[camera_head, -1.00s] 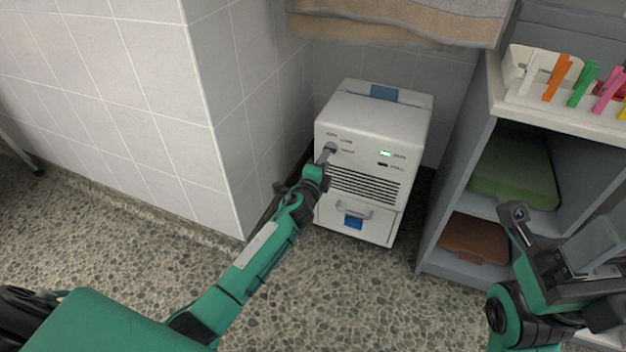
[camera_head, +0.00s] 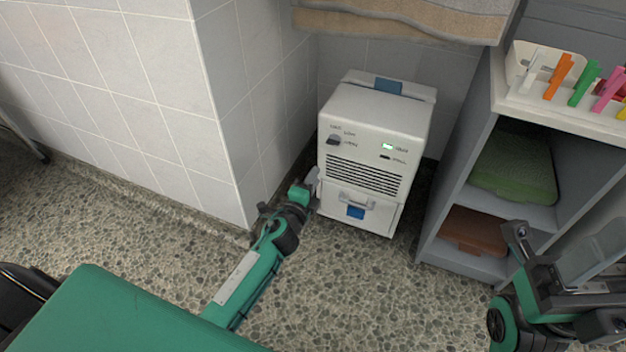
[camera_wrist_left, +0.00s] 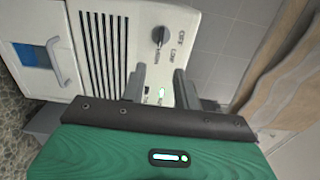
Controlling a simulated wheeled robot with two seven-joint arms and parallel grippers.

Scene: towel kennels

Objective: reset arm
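A white appliance (camera_head: 375,125) stands on the floor against the tiled wall, with a dark knob (camera_head: 334,140), a lit green indicator (camera_head: 387,146), a vent and a lower drawer (camera_head: 358,203). My left gripper (camera_head: 313,181) is low beside the appliance's left front edge, below the knob. In the left wrist view its two fingers (camera_wrist_left: 160,88) are apart with nothing between them, and the knob (camera_wrist_left: 159,36) shows beyond them, clear of both. My right gripper (camera_head: 545,255) is at the lower right, in front of the shelf; its fingertips are hard to make out.
Beige towels (camera_head: 400,20) hang above the appliance. A tiled wall corner (camera_head: 225,110) is left of it. The speckled floor ahead is open.

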